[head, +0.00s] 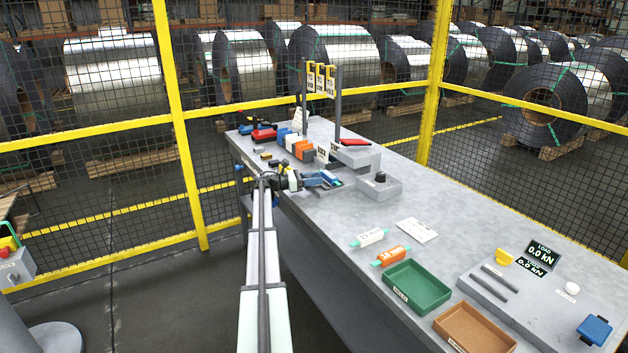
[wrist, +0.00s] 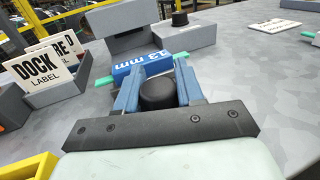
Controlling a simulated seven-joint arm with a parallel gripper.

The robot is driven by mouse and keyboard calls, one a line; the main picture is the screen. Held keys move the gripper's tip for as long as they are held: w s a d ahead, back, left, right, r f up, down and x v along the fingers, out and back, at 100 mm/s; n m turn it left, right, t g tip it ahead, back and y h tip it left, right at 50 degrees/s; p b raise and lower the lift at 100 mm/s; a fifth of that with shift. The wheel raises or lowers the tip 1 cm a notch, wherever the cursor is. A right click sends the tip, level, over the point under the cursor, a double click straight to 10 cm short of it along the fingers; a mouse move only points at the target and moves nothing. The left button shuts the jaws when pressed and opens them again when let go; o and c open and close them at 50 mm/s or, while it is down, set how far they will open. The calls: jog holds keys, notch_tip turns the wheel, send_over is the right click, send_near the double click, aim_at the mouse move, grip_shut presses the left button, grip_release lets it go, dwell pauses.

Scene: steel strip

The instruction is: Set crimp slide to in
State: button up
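My gripper (wrist: 158,75) has its two blue fingers on either side of a round black knob (wrist: 158,96), seen in the wrist view. Whether the fingers press on the knob or only flank it I cannot tell. The knob may be the crimp slide's handle; what it sits on is hidden by the gripper. In the head view my gripper (head: 313,181) is low over the table's left side, at a small grey fixture (head: 338,190).
A grey box (head: 366,189) with a black knob stands right of the gripper. A grey rack (wrist: 55,95) with label cards stands left in the wrist view. Label posts (head: 337,95) rise behind. Nearer are a green tray (head: 416,303) and a brown tray (head: 475,334).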

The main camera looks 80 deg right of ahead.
aim_at(323, 176)
grip_shut()
jog(key=s+d, duration=0.3)
dwell(0.4)
jog(key=shift+o, duration=2.4)
grip_release()
jog(key=shift+w+a, duration=0.1)
jog(key=v, duration=1.3)
jog(key=shift+w+a, duration=0.15)
jog(key=shift+w, duration=0.15)
